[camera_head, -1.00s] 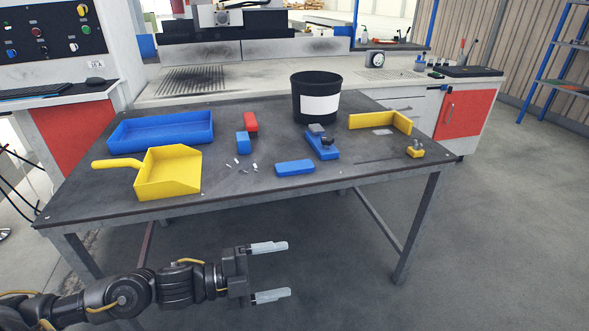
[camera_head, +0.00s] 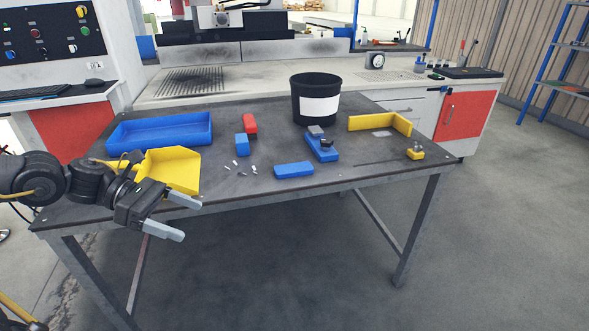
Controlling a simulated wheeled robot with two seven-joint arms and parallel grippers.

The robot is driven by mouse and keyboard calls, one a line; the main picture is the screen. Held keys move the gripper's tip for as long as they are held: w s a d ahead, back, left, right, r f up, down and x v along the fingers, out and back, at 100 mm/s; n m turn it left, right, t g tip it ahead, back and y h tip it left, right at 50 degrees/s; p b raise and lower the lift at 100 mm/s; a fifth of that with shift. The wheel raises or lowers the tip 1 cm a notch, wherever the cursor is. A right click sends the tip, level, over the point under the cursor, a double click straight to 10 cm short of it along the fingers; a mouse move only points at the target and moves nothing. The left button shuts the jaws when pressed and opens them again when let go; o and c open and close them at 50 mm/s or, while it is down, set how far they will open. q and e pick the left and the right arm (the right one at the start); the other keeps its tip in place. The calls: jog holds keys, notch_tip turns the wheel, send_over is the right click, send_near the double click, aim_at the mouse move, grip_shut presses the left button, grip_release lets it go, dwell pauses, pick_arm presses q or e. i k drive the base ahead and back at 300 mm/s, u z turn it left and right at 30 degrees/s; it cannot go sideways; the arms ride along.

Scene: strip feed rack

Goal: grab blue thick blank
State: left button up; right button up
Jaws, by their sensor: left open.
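Two plain blue blocks lie on the dark table (camera_head: 330,192). One is a short, tall blue block (camera_head: 242,145) in front of a red block (camera_head: 250,123). The other is a longer, flatter blue block (camera_head: 294,170) near the front edge. I cannot tell for certain which is the thick blank. My left gripper (camera_head: 191,218) is open and empty, at the table's front left, in front of the yellow dustpan and left of both blue blocks. My right gripper is not in view.
The yellow dustpan (camera_head: 172,168) is partly hidden by my left arm. Behind it is a blue tray (camera_head: 160,131). Small pale scraps (camera_head: 254,169) lie near the blocks. A black bin (camera_head: 316,98), blue clamp-like tool (camera_head: 322,147) and yellow angle piece (camera_head: 380,122) stand to the right.

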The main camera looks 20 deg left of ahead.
aim_at(304, 168)
jog(key=i, duration=0.95)
